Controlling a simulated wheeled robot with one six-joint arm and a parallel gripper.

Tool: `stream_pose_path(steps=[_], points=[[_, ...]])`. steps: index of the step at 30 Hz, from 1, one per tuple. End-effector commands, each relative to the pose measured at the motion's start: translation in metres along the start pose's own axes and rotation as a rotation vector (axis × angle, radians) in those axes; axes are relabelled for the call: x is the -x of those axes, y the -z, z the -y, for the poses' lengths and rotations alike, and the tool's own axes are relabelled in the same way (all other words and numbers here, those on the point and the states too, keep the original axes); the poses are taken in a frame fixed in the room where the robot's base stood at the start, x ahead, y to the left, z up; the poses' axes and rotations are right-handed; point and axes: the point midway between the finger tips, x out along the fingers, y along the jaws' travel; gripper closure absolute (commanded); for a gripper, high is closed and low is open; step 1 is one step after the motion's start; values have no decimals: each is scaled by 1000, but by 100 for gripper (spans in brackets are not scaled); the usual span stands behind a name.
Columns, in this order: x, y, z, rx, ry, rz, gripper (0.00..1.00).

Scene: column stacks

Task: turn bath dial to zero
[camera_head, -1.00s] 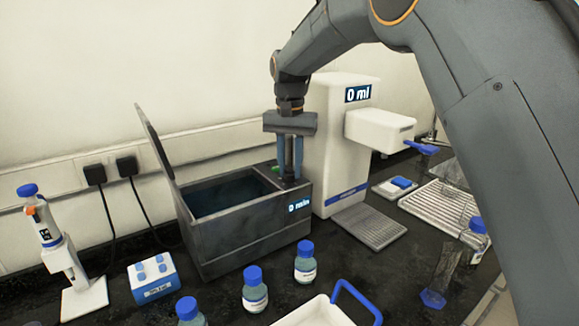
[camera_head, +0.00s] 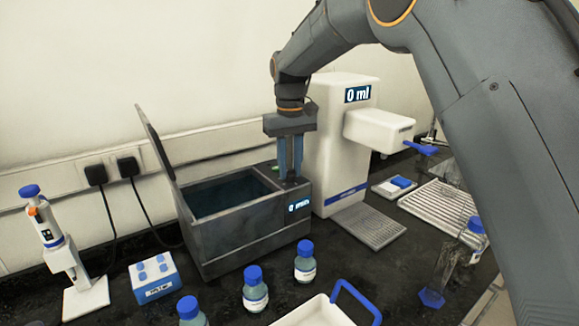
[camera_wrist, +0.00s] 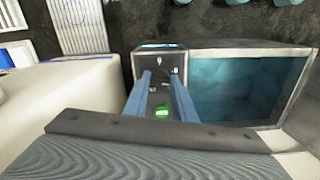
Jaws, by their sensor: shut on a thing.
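The water bath (camera_head: 240,240) is a dark grey box with its lid (camera_head: 156,145) standing open and bluish water inside. Its front display (camera_head: 298,206) reads 0 min. My gripper (camera_head: 291,178) points down at the bath's right-hand top panel, and its blue fingers are shut on the bath dial. In the wrist view the fingers (camera_wrist: 166,76) reach down to the dark dial (camera_wrist: 160,72) on the panel. The dial is small and partly hidden between the fingertips, so its exact angle is hard to read. A green button (camera_wrist: 162,112) shows between the fingers.
A white dispenser (camera_head: 340,150) reading 0 ml stands close on the right of the bath. Several blue-capped bottles (camera_head: 255,291) and a white tray (camera_head: 312,313) stand in front.

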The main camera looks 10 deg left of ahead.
Motion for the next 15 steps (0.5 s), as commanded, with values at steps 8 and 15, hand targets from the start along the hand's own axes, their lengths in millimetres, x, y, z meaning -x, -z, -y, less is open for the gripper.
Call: stream_pose_path(steps=[8,15], points=[[2,1,0,261,-1,-5,98],[2,1,0,489,-2,-5,98]])
